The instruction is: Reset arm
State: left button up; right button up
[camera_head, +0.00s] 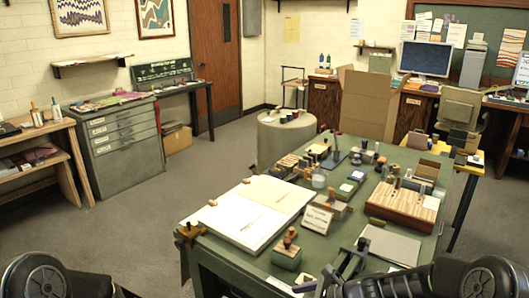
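A green work table (215,262) stands in front of me, covered with stamps, blocks and papers. My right arm comes in from the lower right, and my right gripper (347,262) is low at the table's near edge. Its two fingers look apart, with nothing seen between them. My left arm shows only as a dark link in the lower left corner; its gripper is not in view.
A cardboard box (367,103) stands behind the table. The floor at left is clear.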

jog(key=s+d+f+n+g+h+b, duration=0.1)
jog(key=s+f+n+g+h+b, duration=0.3)
jog(key=s+f+n, duration=1)
pick_arm(q)
jog(key=s+a+f+m+g+y+b, duration=0.2)
jog(key=s+f+m+g, duration=0.1)
jog(key=s+f+m, duration=0.8)
jog(key=s+a+f+m+g+y+b, duration=0.2)
jog(key=s+a+f+m+g, duration=0.1)
jog(key=s+f+m, duration=0.8)
notch_tip(320, 180, down, 5)
jog(key=s, duration=0.2)
jog(key=shift+s+a, duration=0.2)
jog(key=shift+s, duration=0.2)
pick_arm(e)
jog(key=s+a+f+n+h, duration=0.1)
jog(key=s+f+n, duration=0.4)
jog(key=s+f, duration=0.9)
jog(key=s+a, duration=0.1)
jog(key=s, duration=0.2)
jog(key=shift+a+n, duration=0.2)
jog(key=shift+n, duration=0.2)
pick_arm(q)
jog(key=shift+w+a+r, duration=0.1)
pick_arm(e)
jog(key=shift+w, duration=0.1)
